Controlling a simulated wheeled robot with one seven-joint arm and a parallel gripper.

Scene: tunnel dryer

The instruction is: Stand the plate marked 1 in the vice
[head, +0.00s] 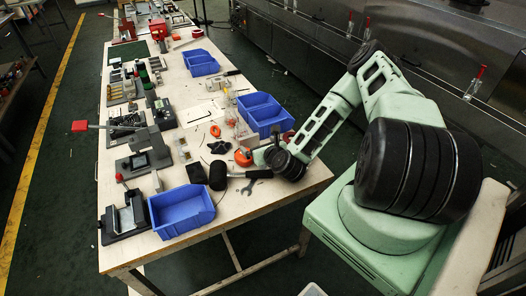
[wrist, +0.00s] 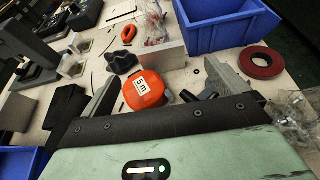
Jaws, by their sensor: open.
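My gripper (wrist: 155,98) is open in the wrist view, its two grey fingers well apart and nothing gripped. An orange tape measure marked 5 m (wrist: 143,90) lies between and just ahead of the fingers. A flat pale grey block or plate (wrist: 165,57) stands just behind it; I can read no number on it. In the head view my gripper (head: 260,157) is low over the table's right edge. A grey vice-like fixture (head: 125,218) with a dark base sits at the table's near left corner. No plate marked 1 can be made out.
Blue bins stand at the near edge (head: 182,210), beside my arm (head: 262,113) and farther back (head: 201,63). A dark red tape roll (wrist: 262,62) is to the right in the wrist view.

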